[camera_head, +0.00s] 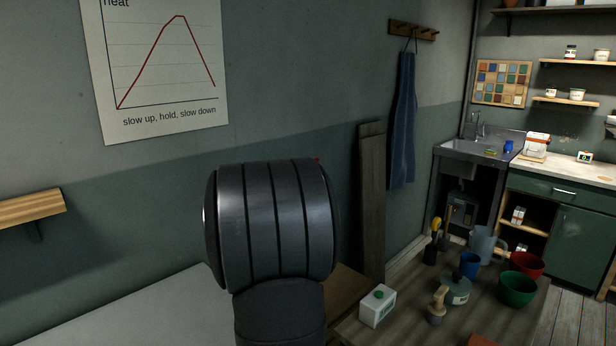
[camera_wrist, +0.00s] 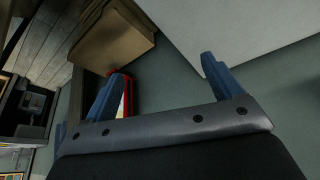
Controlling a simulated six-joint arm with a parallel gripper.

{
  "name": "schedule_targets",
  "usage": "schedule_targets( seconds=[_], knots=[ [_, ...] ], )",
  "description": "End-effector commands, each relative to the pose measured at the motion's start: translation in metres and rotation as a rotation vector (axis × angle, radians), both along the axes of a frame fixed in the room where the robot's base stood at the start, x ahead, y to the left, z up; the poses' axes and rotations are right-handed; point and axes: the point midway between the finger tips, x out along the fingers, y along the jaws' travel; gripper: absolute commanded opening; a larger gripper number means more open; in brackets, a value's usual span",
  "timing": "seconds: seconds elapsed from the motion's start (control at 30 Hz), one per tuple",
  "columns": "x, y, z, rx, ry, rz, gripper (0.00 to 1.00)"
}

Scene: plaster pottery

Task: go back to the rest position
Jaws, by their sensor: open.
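My gripper (camera_wrist: 164,70) shows in the wrist view with its two blue fingers spread well apart. Nothing is held between them. The fingers point toward a green wall and a pale surface. A red-edged thing (camera_wrist: 127,96) shows just behind the left finger, and I cannot tell what it is. In the head view my dark arm link stands in the middle and hides what is behind it; the gripper's fingers do not show there.
A wooden table (camera_head: 405,318) at the lower right bears a green bowl (camera_head: 516,288), a red bowl (camera_head: 527,264), a blue cup (camera_head: 469,264), a grey-green pot (camera_head: 455,291) and a white box (camera_head: 377,306). A plank (camera_head: 372,200) leans on the wall. A shelf (camera_head: 30,207) juts out left.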

Motion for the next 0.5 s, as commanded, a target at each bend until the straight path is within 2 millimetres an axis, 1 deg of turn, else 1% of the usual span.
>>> schedule_targets(
  seconds=[0.03, 0.2, 0.33, 0.5],
  knots=[
    [0.005, -0.011, 0.000, 0.000, 0.000, -0.021, 0.85],
    [0.016, -0.037, 0.001, 0.000, -0.001, -0.067, 0.85],
    [0.021, -0.050, 0.001, 0.000, -0.001, -0.091, 0.85],
    [0.024, -0.059, 0.001, 0.000, -0.001, -0.105, 0.85]
  ],
)
